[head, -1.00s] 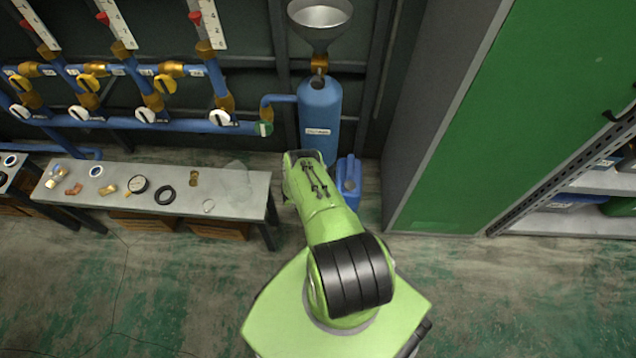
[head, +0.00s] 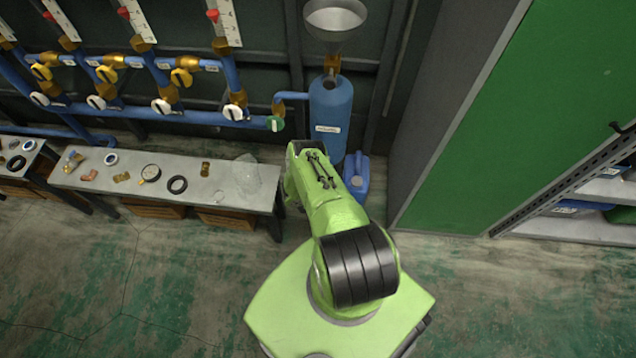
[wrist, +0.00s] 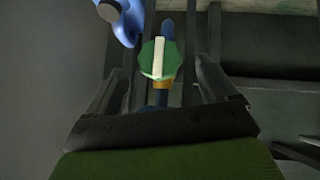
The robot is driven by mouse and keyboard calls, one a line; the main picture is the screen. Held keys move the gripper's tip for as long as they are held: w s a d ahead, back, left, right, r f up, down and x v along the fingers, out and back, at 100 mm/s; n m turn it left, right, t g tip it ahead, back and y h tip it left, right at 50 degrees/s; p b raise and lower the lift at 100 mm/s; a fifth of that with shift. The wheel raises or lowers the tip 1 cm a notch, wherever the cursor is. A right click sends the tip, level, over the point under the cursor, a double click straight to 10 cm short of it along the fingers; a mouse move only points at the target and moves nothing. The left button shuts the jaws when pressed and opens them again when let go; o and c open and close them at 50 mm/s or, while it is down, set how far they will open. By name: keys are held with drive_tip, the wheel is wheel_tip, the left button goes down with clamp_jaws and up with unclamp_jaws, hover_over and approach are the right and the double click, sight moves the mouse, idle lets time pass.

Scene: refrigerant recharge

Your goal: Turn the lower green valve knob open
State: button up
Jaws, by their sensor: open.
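The green valve knob (head: 275,123) sits at the right end of the blue horizontal pipe, left of the blue cylinder. In the wrist view the knob (wrist: 160,59) is round and green with a white bar standing nearly upright across its face, and brass shows below it. My gripper (wrist: 162,75) is open, with one dark finger on each side of the knob in that picture. I cannot tell how far in front of the knob the fingertips are. In the head view my arm hides the gripper.
The blue cylinder (head: 330,108) with a metal funnel (head: 335,20) stands right of the knob. A blue jug (head: 357,177) is on the floor. A bench (head: 225,196) with fittings stands left of my arm. A green cabinet (head: 480,130) is at right.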

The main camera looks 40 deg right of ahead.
drive_tip(key=p+v, duration=0.5)
drive_tip(key=v, duration=0.5)
drive_tip(key=shift+a+r+p, duration=0.25)
drive_tip(key=shift+r+p, duration=0.1)
